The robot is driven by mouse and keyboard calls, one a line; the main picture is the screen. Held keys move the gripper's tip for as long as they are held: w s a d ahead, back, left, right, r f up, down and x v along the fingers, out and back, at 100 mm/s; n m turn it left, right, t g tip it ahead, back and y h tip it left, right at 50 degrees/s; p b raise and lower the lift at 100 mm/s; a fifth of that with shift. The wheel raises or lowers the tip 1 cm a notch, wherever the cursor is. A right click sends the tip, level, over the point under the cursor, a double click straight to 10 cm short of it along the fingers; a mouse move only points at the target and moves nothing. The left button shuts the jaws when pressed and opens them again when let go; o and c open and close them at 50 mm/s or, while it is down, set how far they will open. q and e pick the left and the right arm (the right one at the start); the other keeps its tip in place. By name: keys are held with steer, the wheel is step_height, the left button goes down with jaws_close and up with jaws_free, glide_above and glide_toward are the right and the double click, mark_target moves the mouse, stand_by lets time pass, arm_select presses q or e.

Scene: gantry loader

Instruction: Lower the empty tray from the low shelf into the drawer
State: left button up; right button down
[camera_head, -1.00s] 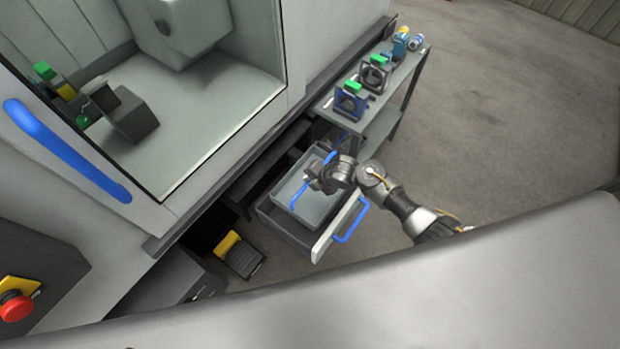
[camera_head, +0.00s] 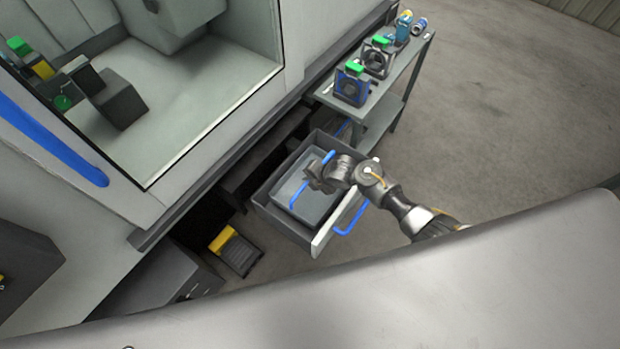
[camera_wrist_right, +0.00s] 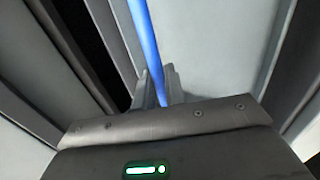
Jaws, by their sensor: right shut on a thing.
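The empty tray (camera_head: 312,207) is a grey, shallow box with a blue bar handle (camera_head: 296,194) across its top. It sits within the outline of the open drawer (camera_head: 277,214) in the head view, and drawer wall shows around it. Whether it touches the drawer floor I cannot tell. My right gripper (camera_head: 316,178) is shut on the blue bar. In the right wrist view the bar (camera_wrist_right: 145,40) runs between the fingers (camera_wrist_right: 156,88), with pale tray surface (camera_wrist_right: 215,45) beyond. My left gripper is not in view.
The drawer's light front panel has a blue handle (camera_head: 350,222). A grey side table (camera_head: 385,97) with fixtures and bottles stands behind the drawer. The machine (camera_head: 215,150) rises at left. A yellow-and-black item (camera_head: 236,250) lies on the floor. Open floor lies right.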

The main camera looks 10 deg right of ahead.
steer(key=shift+f+b, duration=1.8)
steer(key=shift+f, duration=0.5)
steer(key=shift+f+b, duration=0.4)
steer(key=shift+f, duration=0.05)
steer(key=c, duration=1.4)
jaws_free()
steer(key=shift+o, duration=0.2)
steer(key=p+v, duration=0.1)
steer(key=v, duration=0.9)
steer(key=shift+s+r+p, duration=0.15)
steer(key=shift+r+p, duration=0.15)
steer(key=shift+p, duration=0.05)
steer(key=shift+d, duration=0.1)
step_height(320, 180, up, 7)
steer(key=p, duration=0.7)
